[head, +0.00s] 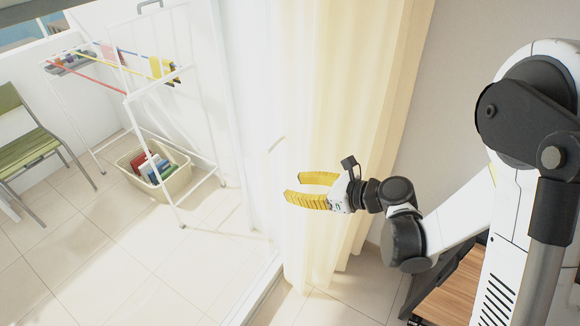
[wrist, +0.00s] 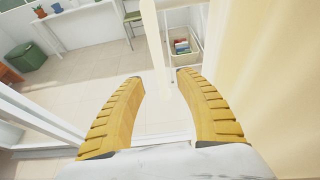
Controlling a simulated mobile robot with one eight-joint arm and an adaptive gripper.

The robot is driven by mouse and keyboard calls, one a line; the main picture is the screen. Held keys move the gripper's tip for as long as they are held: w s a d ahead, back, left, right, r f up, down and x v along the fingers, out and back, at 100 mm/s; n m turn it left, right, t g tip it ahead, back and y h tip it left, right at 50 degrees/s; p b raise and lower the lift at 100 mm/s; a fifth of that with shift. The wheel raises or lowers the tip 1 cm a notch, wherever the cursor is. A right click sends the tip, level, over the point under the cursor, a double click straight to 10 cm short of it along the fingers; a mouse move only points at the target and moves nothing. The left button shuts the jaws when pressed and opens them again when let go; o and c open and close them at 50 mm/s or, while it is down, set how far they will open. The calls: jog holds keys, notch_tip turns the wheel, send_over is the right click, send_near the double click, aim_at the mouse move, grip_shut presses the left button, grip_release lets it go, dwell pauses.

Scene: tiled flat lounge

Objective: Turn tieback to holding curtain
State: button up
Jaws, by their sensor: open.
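The pale yellow curtain (head: 350,90) hangs in long folds in the middle of the head view. In the wrist view the curtain (wrist: 270,60) fills the right side. My gripper (head: 296,187) has yellow ribbed fingers, spread apart and pointing left in front of the curtain's lower half. In the wrist view my gripper (wrist: 160,78) is open, with no object held between the fingers. A cream upright strip (wrist: 154,45) stands beyond the fingertips; I cannot tell what it belongs to. I cannot clearly make out the tieback; a faint thin curved piece (head: 276,144) shows left of the curtain.
A white drying rack (head: 130,95) with pegs and coloured lines stands at the left, beside a basket (head: 178,183) of coloured items. A green chair (head: 28,140) is at the far left. A floor track (head: 255,292) runs left of the curtain. The tiled floor at lower left is clear.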

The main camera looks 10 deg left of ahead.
aim_at(270, 184)
jog(key=b+x, duration=0.3)
jog(key=x, duration=0.8)
jog(key=shift+s, duration=0.1)
jog(key=shift+r, duration=0.1)
grip_shut()
